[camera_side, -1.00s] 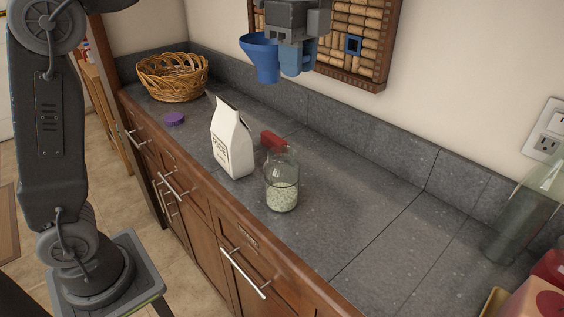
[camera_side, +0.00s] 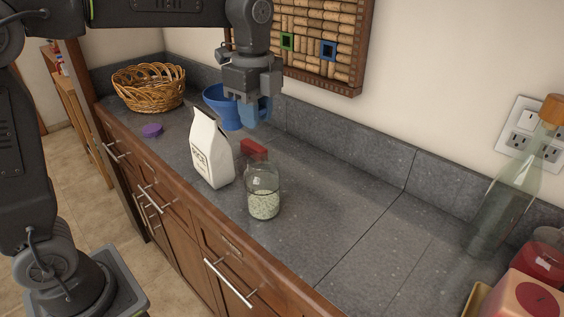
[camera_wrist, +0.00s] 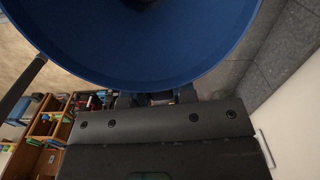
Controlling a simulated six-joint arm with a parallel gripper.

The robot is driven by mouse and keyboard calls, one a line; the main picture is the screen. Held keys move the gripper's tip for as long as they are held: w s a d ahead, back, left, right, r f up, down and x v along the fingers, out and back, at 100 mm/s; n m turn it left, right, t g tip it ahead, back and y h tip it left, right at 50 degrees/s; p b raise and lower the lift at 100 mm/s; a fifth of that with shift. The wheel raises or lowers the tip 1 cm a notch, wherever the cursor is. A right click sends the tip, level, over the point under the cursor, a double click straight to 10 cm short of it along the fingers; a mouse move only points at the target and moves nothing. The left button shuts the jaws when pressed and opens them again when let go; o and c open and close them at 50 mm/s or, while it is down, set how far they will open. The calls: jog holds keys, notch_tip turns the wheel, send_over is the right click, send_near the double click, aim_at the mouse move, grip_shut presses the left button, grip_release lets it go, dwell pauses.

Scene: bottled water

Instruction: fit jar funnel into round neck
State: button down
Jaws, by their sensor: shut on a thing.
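The blue jar funnel (camera_side: 222,106) is in my gripper (camera_side: 254,112), wide mouth up and spout down, held above the counter behind the white bag. My gripper is shut on it; the contact itself is partly hidden in the side view. In the wrist view the funnel's blue bowl (camera_wrist: 150,45) fills the upper part of the picture. The glass jar (camera_side: 263,192) stands upright on the counter, partly filled with pale green pieces, its round neck open at the top. The funnel is above the jar's height, up and left of it in the side view, and apart from it.
A white paper bag (camera_side: 210,150) stands just left of the jar, with a red block (camera_side: 254,149) behind the jar. A purple lid (camera_side: 152,130) and a wicker basket (camera_side: 148,88) are farther left. A tall glass bottle (camera_side: 505,190) stands at right. Counter between is clear.

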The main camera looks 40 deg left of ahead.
jog(key=w+d+f, duration=0.1)
jog(key=d+f, duration=0.5)
jog(key=f, duration=0.2)
jog(key=shift+w+d, duration=0.2)
jog(key=shift+d, duration=0.2)
jog(key=shift+f, duration=0.2)
jog(key=c, duration=0.9)
grip_release()
jog(key=shift+c, duration=0.2)
notch_tip(320, 180, up, 12)
jog(key=shift+r, duration=0.2)
